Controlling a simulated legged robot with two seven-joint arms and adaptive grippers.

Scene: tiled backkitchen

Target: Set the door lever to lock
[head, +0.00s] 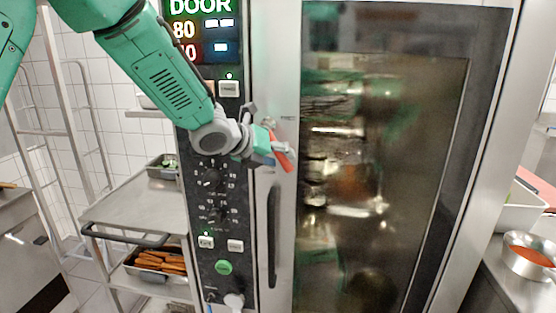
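The oven door (385,200) is a large dark glass panel in a metal frame, and it looks shut. A red lever (283,153) sits at the left edge of the door frame and slants down to the right. My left gripper (266,148) is at this lever, overlapping its left side. I cannot tell whether its fingers touch or grip the lever. Part of the lever and its mount is hidden behind the gripper. My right gripper is not in view.
A black control panel (212,264) with knobs, buttons and a display reading "DOOR" stands left of the door. A long dark vertical handle (273,235) is below the lever. A steel trolley (130,215) stands at left; a counter with a bowl (530,262) is at right.

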